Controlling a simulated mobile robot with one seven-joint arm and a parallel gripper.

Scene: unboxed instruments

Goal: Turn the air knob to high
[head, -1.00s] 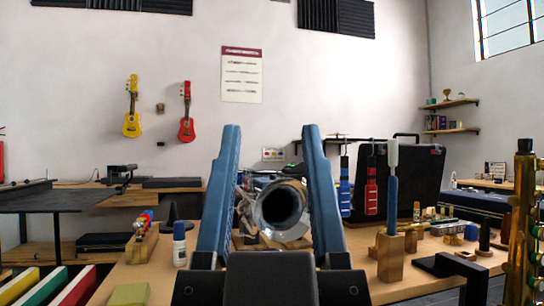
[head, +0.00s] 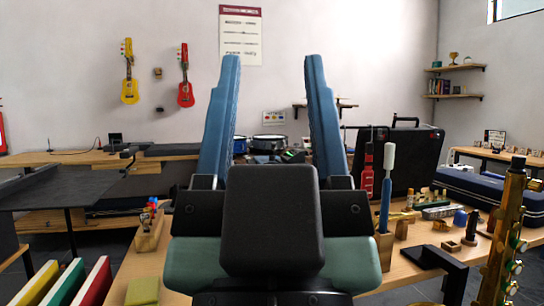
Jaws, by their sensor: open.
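My gripper (head: 272,60) points up and away in the middle of the head view. Its two blue fingers stand wide apart with nothing between them. Its dark body covers the middle of the bench. I cannot make out an air knob for sure. A small pale panel (head: 274,117) with coloured dots is on the back wall, seen between the fingers. Its details are too small to read. Whatever stands directly behind the gripper body is hidden.
A wooden bench (head: 405,270) holds a wood block with an upright blue-handled tool (head: 386,195), a black bracket (head: 440,265) and small parts. A brass instrument (head: 500,245) stands at right. A black case (head: 400,160) is behind. Coloured boards (head: 65,285) stand at lower left.

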